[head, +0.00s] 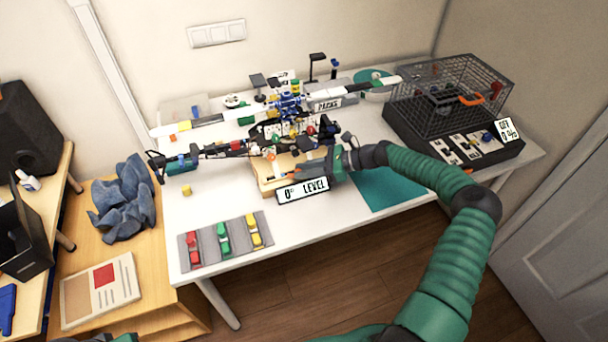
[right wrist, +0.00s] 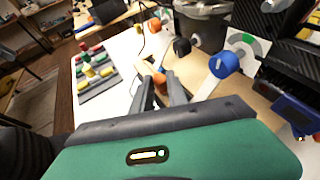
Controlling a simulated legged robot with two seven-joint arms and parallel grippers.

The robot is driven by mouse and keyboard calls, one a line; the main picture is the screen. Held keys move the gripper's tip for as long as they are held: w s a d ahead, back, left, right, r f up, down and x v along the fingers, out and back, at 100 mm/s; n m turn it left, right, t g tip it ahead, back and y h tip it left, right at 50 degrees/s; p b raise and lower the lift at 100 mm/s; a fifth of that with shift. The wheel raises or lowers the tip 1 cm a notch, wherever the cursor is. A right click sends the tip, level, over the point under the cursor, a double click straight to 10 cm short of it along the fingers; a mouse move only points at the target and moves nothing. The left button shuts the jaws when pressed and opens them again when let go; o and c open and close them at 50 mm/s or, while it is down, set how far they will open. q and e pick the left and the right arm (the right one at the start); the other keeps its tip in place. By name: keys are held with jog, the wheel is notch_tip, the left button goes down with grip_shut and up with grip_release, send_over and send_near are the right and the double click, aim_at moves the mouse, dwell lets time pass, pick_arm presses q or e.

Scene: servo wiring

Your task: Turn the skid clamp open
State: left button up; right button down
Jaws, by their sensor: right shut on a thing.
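A model helicopter with a blue rotor hub (head: 290,105) stands on a wooden base (head: 268,186) in the middle of the white table. My right gripper (head: 300,172) reaches in from the right at the front of this base. In the right wrist view my right gripper (right wrist: 160,90) is shut on a small orange piece (right wrist: 159,79), which looks like the skid clamp's handle. A pale part lies just beyond it. The fingers hide much of the clamp, and I cannot tell how far it is turned.
A sign reading "0° LEVEL" (head: 303,190) stands in front of the base, close below my right gripper. A grey mat (head: 206,241) with red, green and yellow pieces lies at front left. A black wire cage (head: 450,92) stands at right. A teal mat (head: 388,189) lies clear.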

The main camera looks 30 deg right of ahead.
jog(key=g, duration=0.1)
jog(key=n+y+b, duration=0.1)
jog(key=n+g+b, duration=0.1)
jog(key=shift+w+d+f+g, duration=0.2)
jog(key=shift+w+g, duration=0.05)
jog(key=shift+g, duration=0.05)
jog(key=shift+r+n+g+y+b, duration=0.15)
jog(key=shift+n+g+y+b, duration=0.2)
jog(key=shift+n+b, duration=0.2)
jog(key=c, duration=1.6)
grip_release()
jog(key=shift+c, duration=0.2)
jog(key=o, duration=0.3)
jog(key=shift+d, duration=0.1)
jog(key=shift+o, duration=0.2)
